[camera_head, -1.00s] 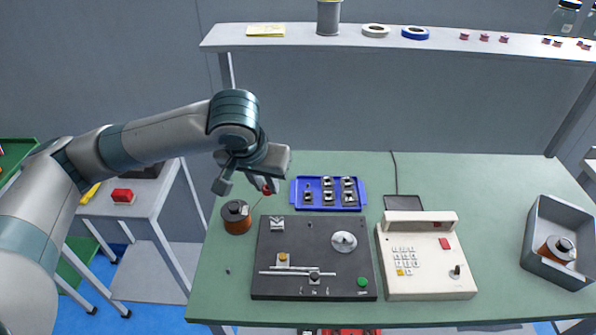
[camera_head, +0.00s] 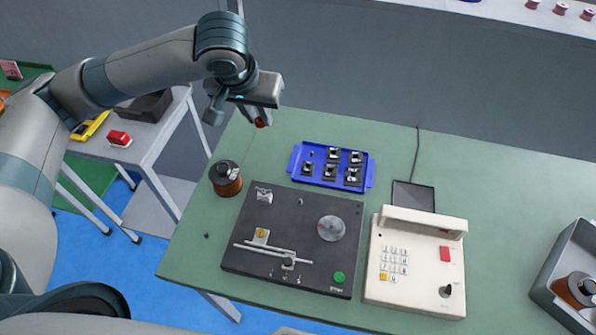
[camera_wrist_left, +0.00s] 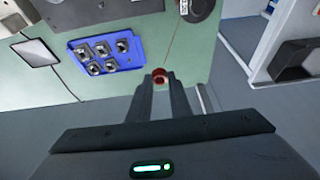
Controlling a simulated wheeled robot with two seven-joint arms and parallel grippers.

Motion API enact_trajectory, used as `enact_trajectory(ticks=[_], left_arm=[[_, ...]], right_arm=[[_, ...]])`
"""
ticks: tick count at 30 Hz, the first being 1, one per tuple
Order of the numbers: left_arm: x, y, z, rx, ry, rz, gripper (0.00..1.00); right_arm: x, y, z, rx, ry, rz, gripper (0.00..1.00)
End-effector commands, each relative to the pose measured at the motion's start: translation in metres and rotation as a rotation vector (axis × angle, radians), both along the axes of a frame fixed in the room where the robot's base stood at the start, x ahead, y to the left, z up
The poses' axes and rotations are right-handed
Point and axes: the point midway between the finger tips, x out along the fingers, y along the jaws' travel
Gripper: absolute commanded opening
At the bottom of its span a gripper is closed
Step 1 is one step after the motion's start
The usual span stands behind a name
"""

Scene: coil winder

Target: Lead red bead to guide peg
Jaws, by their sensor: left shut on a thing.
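My left gripper (camera_head: 262,116) is shut on the red bead (camera_head: 261,123), above the back left part of the green bench. The bead also shows between the fingertips in the left wrist view (camera_wrist_left: 159,75). A thin wire runs from the bead down to the copper wire spool (camera_head: 226,178) at the bench's left. The dark winder plate (camera_head: 235,258) lies right of the spool and nearer the front. A small upright peg (camera_head: 300,202) stands near its back edge; I cannot tell whether it is the guide peg. My right gripper is not in view.
A blue tray (camera_head: 369,182) with several metal parts lies behind the winder. A cream keypad unit (camera_head: 410,295) stands right of it. A grey bin (camera_head: 545,275) holds another spool at far right. A side table with a red block (camera_head: 119,139) stands left.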

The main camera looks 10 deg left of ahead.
Motion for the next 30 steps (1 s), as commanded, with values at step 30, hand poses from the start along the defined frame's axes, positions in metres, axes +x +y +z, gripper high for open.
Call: enact_trajectory(ticks=[30], left_arm=[[-0.028, -0.051, -0.048, -0.005, 0.004, -0.931, 0.00]], right_arm=[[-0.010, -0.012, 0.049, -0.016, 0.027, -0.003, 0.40]])
